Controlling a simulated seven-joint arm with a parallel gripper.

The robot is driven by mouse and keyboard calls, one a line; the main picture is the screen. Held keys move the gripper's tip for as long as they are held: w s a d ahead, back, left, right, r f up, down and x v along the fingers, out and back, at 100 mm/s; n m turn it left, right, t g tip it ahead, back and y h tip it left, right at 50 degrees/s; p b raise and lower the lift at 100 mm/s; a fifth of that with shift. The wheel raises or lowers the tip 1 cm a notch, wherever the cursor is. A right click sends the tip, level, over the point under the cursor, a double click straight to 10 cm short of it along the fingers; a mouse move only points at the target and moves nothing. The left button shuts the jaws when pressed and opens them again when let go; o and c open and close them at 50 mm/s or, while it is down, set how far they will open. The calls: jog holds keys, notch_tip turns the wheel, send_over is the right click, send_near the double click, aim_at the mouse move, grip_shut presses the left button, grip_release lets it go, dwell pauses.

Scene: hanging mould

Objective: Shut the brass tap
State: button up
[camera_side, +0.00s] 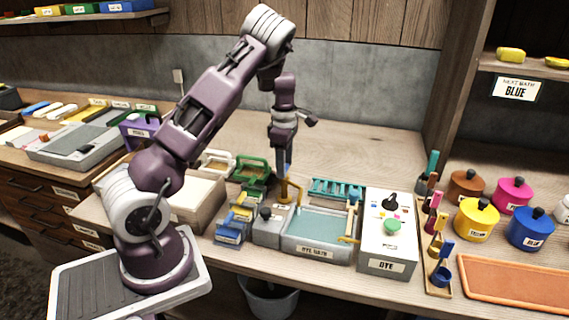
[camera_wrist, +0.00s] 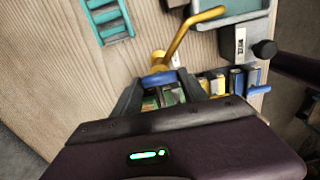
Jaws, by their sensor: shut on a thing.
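The brass tap (camera_side: 297,189) stands at the back left of the dye bath (camera_side: 318,251) in the side view. In the wrist view, the tap's brass spout (camera_wrist: 184,36) curves from its round base toward the upper right, over the bath's edge. A blue handle (camera_wrist: 159,78) sits at the near side of the tap. My gripper (camera_wrist: 160,82) is shut on this handle, with one dark finger on each side. In the side view my gripper (camera_side: 284,172) points down at the tap, and the handle is too small to make out.
A teal rack (camera_side: 337,188) stands behind the bath; it also shows in the wrist view (camera_wrist: 108,18). A white DYE box (camera_side: 386,250) is to the bath's right. A grey block with a dark knob (camera_side: 268,232) and several small boxes (camera_side: 235,222) are to the left. Bare wood lies behind.

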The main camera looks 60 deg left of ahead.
jog(key=m, duration=0.8)
jog(key=shift+m, duration=0.4)
jog(key=m, duration=0.4)
jog(key=shift+m, duration=2.5)
jog(key=o, duration=1.4)
